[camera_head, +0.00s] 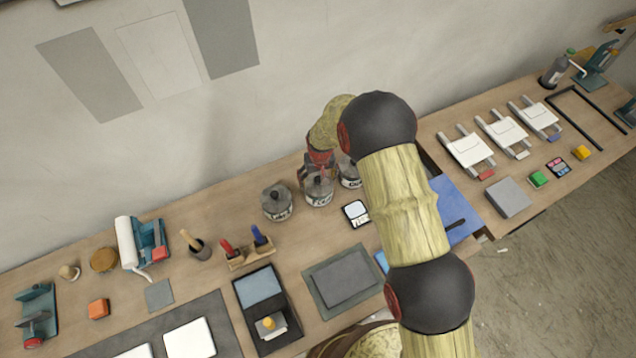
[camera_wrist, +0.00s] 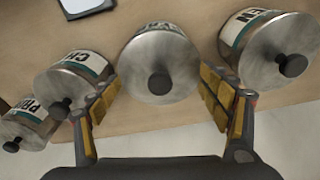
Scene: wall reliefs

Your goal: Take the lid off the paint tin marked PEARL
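Several paint tins with grey metal lids and black knobs stand in a row. In the wrist view one tin (camera_wrist: 158,50) is centred between my fingers; its label is mostly hidden under the lid rim, so I cannot read it as PEARL for sure. Its lid (camera_wrist: 150,65) is on, knob in the middle. My gripper (camera_wrist: 160,84) is open, one finger on each side of this lid, holding nothing; contact cannot be told. In the head view this appears to be the middle tin (camera_head: 318,189), with my gripper (camera_head: 321,168) just above or behind it.
In the wrist view, neighbour tins stand close: one with letters starting CH (camera_wrist: 75,82), one starting PR (camera_wrist: 28,125), one ending EN (camera_wrist: 265,45). In the head view a white-faced card (camera_head: 355,213) lies in front. Brush holder (camera_head: 248,254) stands left. The wall is behind.

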